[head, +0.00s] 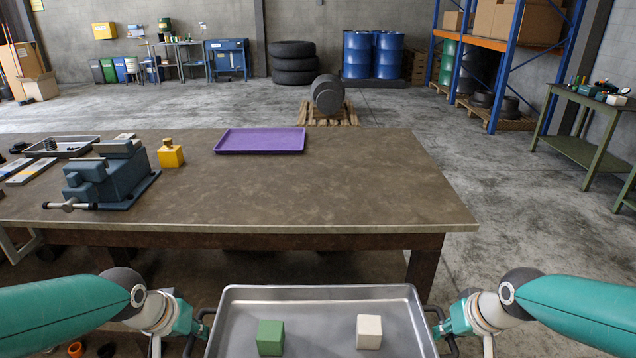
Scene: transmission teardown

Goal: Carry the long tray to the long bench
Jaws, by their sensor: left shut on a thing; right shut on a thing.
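The long tray (318,294) is a grey metal tray low in the front of the head view, its near end cut off by the frame. A green block (270,338) and a white block (369,332) stand in it, apart from each other. My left gripper (202,322) is shut on the tray's left side. My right gripper (437,320) is shut on its right side. The long bench (330,190) with a brown top lies just beyond the tray, with a gap of floor showing between them.
On the bench are a purple tray (261,141) at the back, a blue-grey vise (110,175), a yellow block (170,154) with a knob, and a grey parts tray (62,147) at the left. The bench top's middle and right are clear. Open floor (530,230) lies to the right.

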